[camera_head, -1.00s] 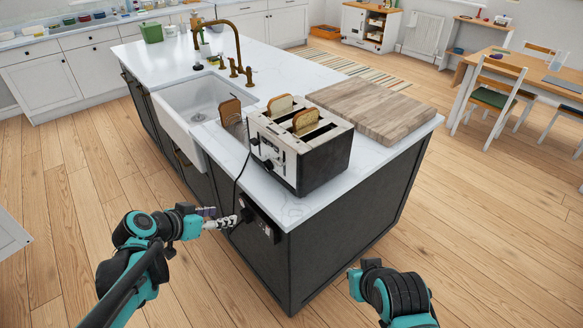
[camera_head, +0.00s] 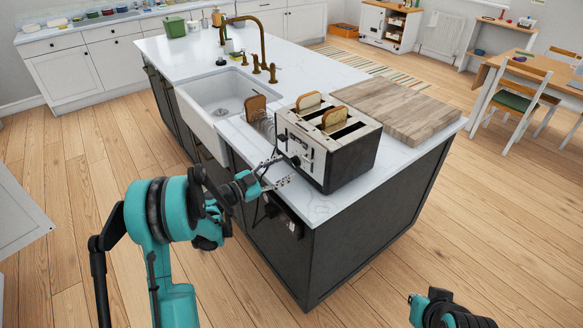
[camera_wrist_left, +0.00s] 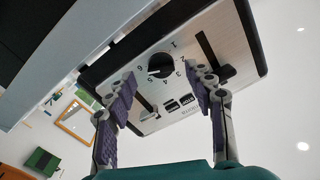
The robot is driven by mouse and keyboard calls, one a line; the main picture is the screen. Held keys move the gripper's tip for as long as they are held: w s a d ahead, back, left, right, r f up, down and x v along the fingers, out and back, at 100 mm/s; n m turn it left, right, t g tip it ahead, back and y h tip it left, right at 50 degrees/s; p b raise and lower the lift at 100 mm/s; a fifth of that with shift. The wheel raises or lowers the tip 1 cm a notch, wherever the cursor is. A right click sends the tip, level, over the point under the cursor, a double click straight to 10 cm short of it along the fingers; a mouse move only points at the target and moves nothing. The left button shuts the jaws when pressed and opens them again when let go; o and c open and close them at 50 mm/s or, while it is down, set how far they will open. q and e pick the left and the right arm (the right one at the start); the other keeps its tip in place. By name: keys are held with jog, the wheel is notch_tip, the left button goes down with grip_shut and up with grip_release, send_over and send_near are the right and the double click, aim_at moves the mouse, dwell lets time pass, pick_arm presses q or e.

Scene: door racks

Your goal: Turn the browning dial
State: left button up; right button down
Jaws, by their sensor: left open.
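The toaster (camera_head: 327,146) stands near the front edge of the island, with bread slices (camera_head: 333,119) in its slots. In the left wrist view its front panel shows the round black browning dial (camera_wrist_left: 160,65) with numbers around it, plus levers and buttons. My left gripper (camera_head: 277,172) is just in front of the toaster's control side. In the left wrist view its two purple-padded fingers (camera_wrist_left: 162,103) are apart, with the dial beyond and between them, and nothing is held. Contact with the dial cannot be made out. My right arm shows at bottom right, but its fingers are not visible.
A wooden board (camera_head: 398,108) lies right behind the toaster. A rack with a bread slice (camera_head: 256,107) stands left of it, beside the white sink (camera_head: 226,98). A power socket (camera_head: 287,219) with a cord is on the island's side below my left gripper.

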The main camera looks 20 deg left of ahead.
aim_at(295, 162)
pick_arm(q)
jog(key=shift+x, duration=1.6)
jog(key=c, duration=1.2)
jog(key=shift+o, duration=0.2)
jog(key=shift+n+b, duration=0.35)
jog(key=shift+n, duration=0.05)
jog(key=n+b, duration=0.1)
jog(key=n, duration=0.2)
jog(key=shift+n, duration=0.3)
jog(key=shift+n+b, duration=0.35)
jog(key=shift+n, duration=1.85)
